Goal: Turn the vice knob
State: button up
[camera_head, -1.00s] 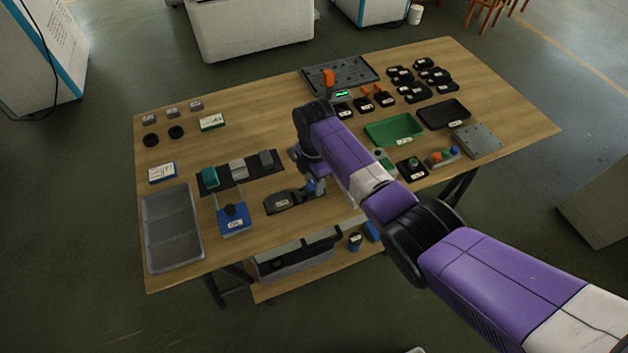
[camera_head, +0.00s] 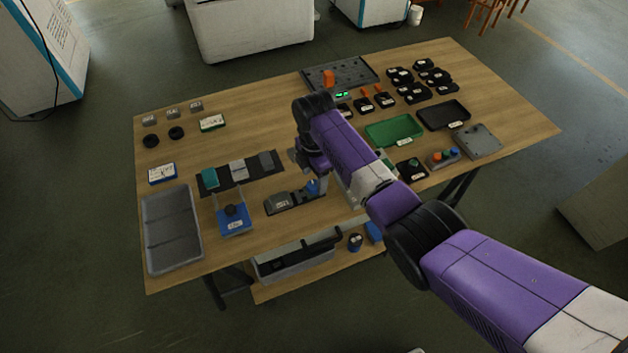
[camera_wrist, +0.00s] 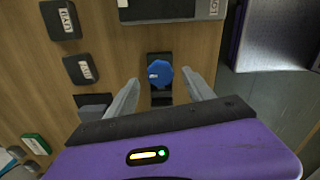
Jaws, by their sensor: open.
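The vice is a low dark and grey block (camera_head: 285,202) at the table's front edge in the head view, with a blue knob (camera_head: 313,187) at its right end. In the wrist view the blue knob (camera_wrist: 160,76) is round and faceted, with a small pale mark, on a dark base. My gripper (camera_wrist: 161,84) is open, with one finger on each side of the knob and a visible gap on both sides. In the head view my wrist hangs above the knob and partly hides the area around it.
Left of the vice are a blue fixture (camera_head: 235,224), a black strip with blocks (camera_head: 253,172) and a grey tray (camera_head: 171,215). A green tray (camera_head: 394,130), black tray (camera_head: 443,114) and button box (camera_head: 443,159) lie right of my arm.

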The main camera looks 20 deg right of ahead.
aim_at(314, 185)
jog(key=shift+r, duration=2.65)
